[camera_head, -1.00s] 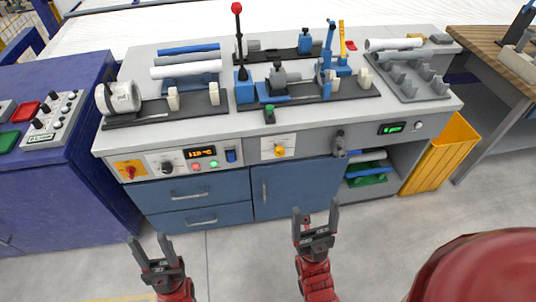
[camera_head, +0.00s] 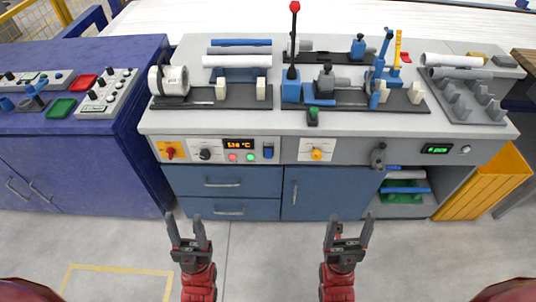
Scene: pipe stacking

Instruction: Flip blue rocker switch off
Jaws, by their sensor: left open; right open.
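The blue rocker switch (camera_head: 268,151) is on the front panel of the workbench, right of the orange digital display (camera_head: 239,144) and the red and green buttons. It is too small to tell which way it is tipped. My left gripper (camera_head: 189,226) is open and empty, low in front of the blue drawers, below and left of the switch. My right gripper (camera_head: 347,229) is open and empty, in front of the lower cabinet, below and right of the switch. Neither gripper touches anything.
A red-yellow rotary switch (camera_head: 171,151), black knob (camera_head: 205,154) and yellow knob (camera_head: 317,153) share the panel. A red-topped lever (camera_head: 294,45) stands on the bench top. A blue cabinet (camera_head: 80,130) stands left, a yellow bin (camera_head: 485,185) right. The floor in front is clear.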

